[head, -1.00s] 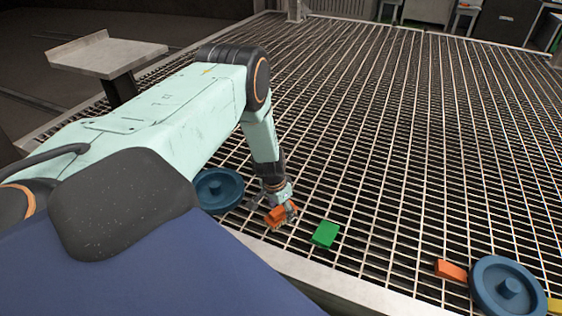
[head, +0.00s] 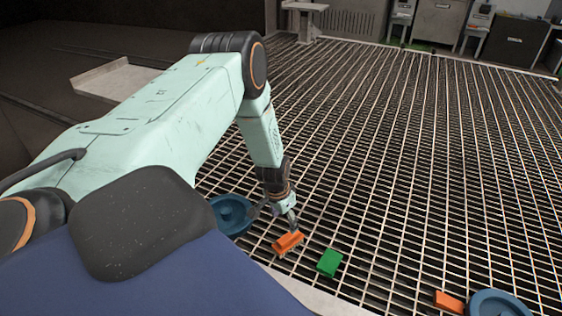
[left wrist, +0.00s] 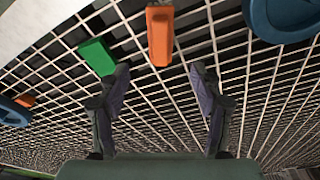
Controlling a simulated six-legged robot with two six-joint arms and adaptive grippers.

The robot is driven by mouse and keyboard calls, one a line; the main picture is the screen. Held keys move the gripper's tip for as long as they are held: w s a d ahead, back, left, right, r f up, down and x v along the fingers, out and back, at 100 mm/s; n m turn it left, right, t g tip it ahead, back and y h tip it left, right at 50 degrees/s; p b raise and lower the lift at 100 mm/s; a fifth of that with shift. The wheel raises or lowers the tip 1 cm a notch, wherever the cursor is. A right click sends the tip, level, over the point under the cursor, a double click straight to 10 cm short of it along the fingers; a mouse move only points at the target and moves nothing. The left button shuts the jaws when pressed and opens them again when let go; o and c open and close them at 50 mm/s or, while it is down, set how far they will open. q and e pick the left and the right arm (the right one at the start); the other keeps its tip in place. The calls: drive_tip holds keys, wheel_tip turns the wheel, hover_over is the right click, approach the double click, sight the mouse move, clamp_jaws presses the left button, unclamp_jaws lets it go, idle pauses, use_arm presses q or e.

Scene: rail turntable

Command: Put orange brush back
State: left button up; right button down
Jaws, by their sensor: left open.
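The orange brush (head: 288,243) lies on the metal grating, left of a green block (head: 329,262). In the left wrist view the brush (left wrist: 160,35) lies beyond the fingertips, in line with the gap between them. My left gripper (head: 291,222) is just behind and above the brush in the head view. In the left wrist view its two fingers (left wrist: 160,74) are spread apart with nothing between them. My right gripper is not in view.
A blue round wheel-like part (head: 232,214) lies left of the brush. Another orange block (head: 449,301) and a second blue round part (head: 498,304) lie at the lower right. A pale platform (head: 118,84) stands at the left.

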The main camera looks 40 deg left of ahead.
use_arm(q)
drive_tip(key=s+d+f+g, duration=0.1)
drive_tip(key=s+d+f, duration=0.1)
drive_tip(key=s+d, duration=1.25)
drive_tip(key=s+d+r, duration=0.2)
drive_tip(key=s, duration=0.5)
drive_tip(key=s+d+r+n+g, duration=0.1)
drive_tip(key=s+d+r, duration=0.1)
drive_tip(key=s, duration=0.5)
drive_tip(key=shift+s+d+r, duration=0.3)
drive_tip(key=shift+r, duration=0.4)
drive_tip(key=shift+s+a+n, duration=0.1)
drive_tip(key=shift+n, duration=0.2)
